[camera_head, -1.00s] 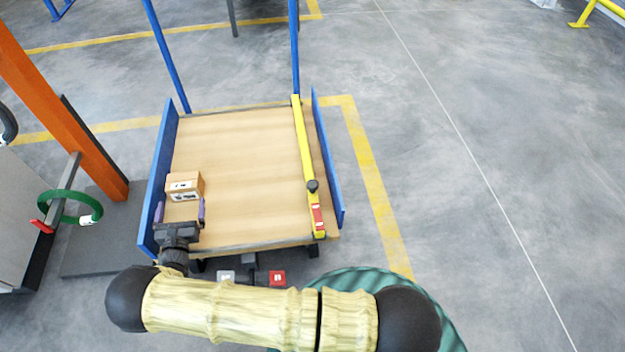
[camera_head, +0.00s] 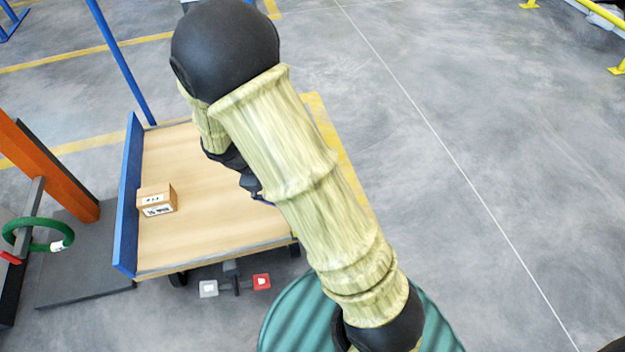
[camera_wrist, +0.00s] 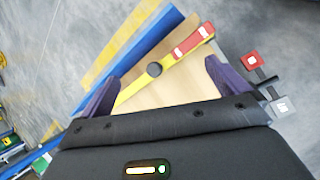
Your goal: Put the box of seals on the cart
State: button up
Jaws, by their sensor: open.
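The box of seals (camera_head: 157,200), a small brown carton with printed labels, sits on the wooden deck of the cart (camera_head: 210,236) near its left blue side rail. It stands apart from my gripper. My gripper (camera_head: 258,192) is mostly hidden behind my arm in the head view, over the right part of the deck. In the wrist view my gripper (camera_wrist: 160,88) has its purple fingers wide apart with nothing between them. The box is not in the wrist view.
Red and white pedals (camera_head: 236,285) stick out at the cart's near edge. An orange post (camera_head: 50,170) and a green ring (camera_head: 40,238) stand to the left.

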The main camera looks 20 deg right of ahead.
jog(key=s+d+r+m+t+y, duration=0.1)
jog(key=s+d+r+m+y, duration=0.4)
jog(key=s+r+m, duration=0.4)
jog(key=shift+s+d+r+m+t+y, duration=0.15)
jog(key=shift+s+d+m+t+y, duration=0.2)
jog(key=shift+s+m, duration=0.7)
